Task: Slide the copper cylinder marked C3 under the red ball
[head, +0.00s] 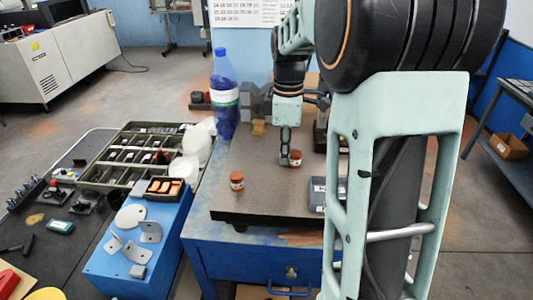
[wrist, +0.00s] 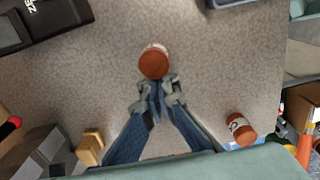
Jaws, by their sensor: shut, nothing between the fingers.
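Two copper-coloured cylinders with pale labels stand on the speckled grey plate (head: 262,188). One (head: 295,158) is close to my gripper (head: 285,163); it also shows in the wrist view (wrist: 153,62). The other cylinder (head: 237,181) is nearer the plate's front left and shows at lower right in the wrist view (wrist: 240,128). I cannot read a full mark on either. My gripper (wrist: 158,97) is shut and empty, fingertips just left of the first cylinder in the head view; whether they touch it is unclear. A small red round tip (wrist: 14,121) shows at the wrist view's left edge; I cannot tell if it is the red ball.
A wooden block (wrist: 90,148) and grey blocks (wrist: 40,152) stand at the plate's far side. A black box (wrist: 42,20) and a grey bin (head: 318,194) stand on the right. A blue bottle (head: 224,95) stands beyond the far left corner. The plate between the cylinders looks clear.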

